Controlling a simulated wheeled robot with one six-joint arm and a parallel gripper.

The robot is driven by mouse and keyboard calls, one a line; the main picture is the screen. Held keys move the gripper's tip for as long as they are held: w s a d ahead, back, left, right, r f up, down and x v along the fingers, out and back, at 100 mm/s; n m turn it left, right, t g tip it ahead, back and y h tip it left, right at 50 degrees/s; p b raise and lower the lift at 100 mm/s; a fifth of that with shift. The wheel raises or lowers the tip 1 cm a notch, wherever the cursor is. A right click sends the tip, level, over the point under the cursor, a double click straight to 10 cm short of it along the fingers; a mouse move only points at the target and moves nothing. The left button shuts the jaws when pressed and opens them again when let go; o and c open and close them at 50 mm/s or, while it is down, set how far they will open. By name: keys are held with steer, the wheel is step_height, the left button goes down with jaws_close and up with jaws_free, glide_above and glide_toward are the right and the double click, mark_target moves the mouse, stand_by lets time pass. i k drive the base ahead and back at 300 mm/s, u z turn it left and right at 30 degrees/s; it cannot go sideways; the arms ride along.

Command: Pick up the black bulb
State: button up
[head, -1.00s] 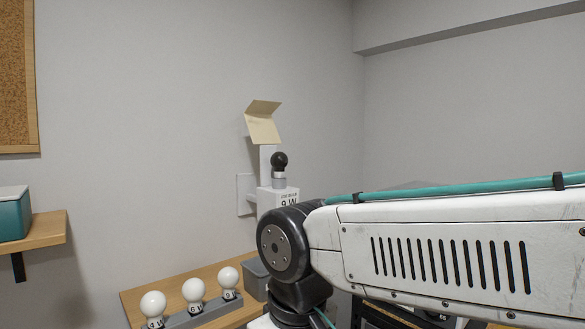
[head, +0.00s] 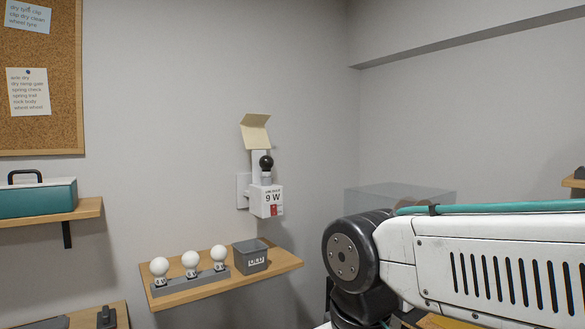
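The black bulb (head: 266,162) stands upright in a socket on top of a white wall-mounted box (head: 266,200) marked "9 W". A cream-coloured flap or card (head: 255,132) is tilted open above and behind it. My arm comes in from the right and its dark joint is at the lower right of the bulb, well apart from it. My gripper is outside the picture, so its state does not show.
Below the box, a wooden shelf (head: 281,262) holds a grey rack (head: 188,287) with three white bulbs (head: 190,259) and a grey bin (head: 249,257). A teal case (head: 38,198) sits on a left shelf. A clear box (head: 400,196) stands at right.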

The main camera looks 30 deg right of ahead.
mark_target(266, 162)
steer(key=z, duration=0.3)
steer(key=i, duration=1.05)
steer(key=u, duration=0.85)
